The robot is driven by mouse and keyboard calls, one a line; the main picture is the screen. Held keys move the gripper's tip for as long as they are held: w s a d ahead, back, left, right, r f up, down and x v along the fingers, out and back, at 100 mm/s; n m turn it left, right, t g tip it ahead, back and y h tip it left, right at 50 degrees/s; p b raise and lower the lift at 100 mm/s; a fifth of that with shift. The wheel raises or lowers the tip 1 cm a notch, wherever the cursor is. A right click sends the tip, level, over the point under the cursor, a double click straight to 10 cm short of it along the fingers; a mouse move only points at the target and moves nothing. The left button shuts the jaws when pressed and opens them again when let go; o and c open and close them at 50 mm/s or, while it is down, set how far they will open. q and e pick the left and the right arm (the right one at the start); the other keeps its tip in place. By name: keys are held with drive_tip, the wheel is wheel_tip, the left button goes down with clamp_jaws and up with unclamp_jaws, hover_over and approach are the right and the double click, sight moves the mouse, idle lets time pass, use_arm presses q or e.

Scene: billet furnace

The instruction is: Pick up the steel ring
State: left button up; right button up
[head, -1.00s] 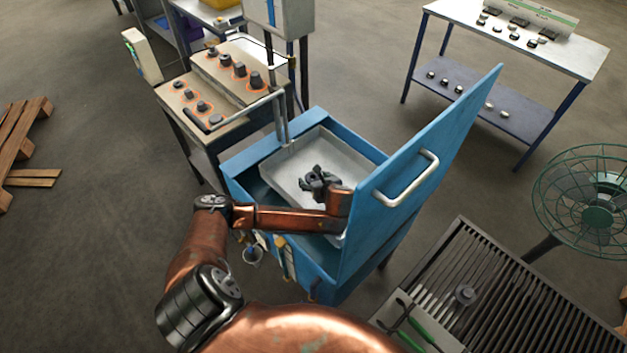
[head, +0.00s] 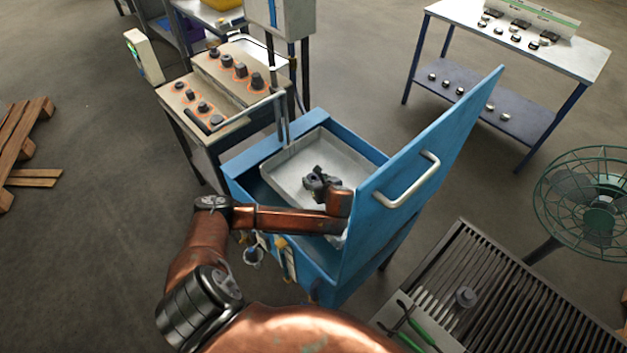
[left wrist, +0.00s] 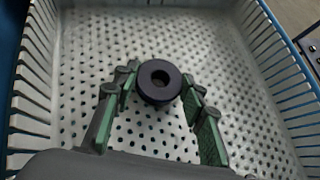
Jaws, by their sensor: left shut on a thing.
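The steel ring (left wrist: 160,82) is a dark, thick ring with a round hole. In the left wrist view it sits between the green-padded fingers of my left gripper (left wrist: 158,84), which is shut on it. Below is the pale perforated floor of a basket (left wrist: 75,45) with slotted side walls. I cannot tell whether the ring touches that floor. In the head view my left gripper (head: 318,180) is over the grey basket (head: 290,165) inside the blue tank (head: 245,165); the ring is not clear there. My right gripper is not in view.
The tank's raised blue lid (head: 415,185) with a white handle stands close to the right of my left arm. A bench with dark parts (head: 225,75) is behind left. A slatted grate (head: 500,290) and a green fan (head: 597,205) are at right.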

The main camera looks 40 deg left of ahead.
use_arm(q)
drive_tip(key=shift+c, duration=1.1)
drive_tip(key=shift+r, duration=0.15)
drive_tip(key=shift+w+r, duration=0.1)
drive_tip(key=shift+r, duration=0.45)
drive_tip(key=r, duration=0.2)
drive_tip(key=r+p, duration=0.1)
drive_tip(key=r, duration=0.1)
drive_tip(key=s+r+p, duration=0.1)
drive_tip(key=r, duration=0.1)
drive_tip(key=shift+a, duration=0.1)
drive_tip(key=s+a+p, duration=0.1)
drive_tip(key=s+p, duration=0.1)
drive_tip(key=s, duration=1.5)
drive_tip(key=shift+a+f, duration=0.15)
drive_tip(key=shift+a, duration=0.05)
drive_tip(key=shift+s, duration=0.1)
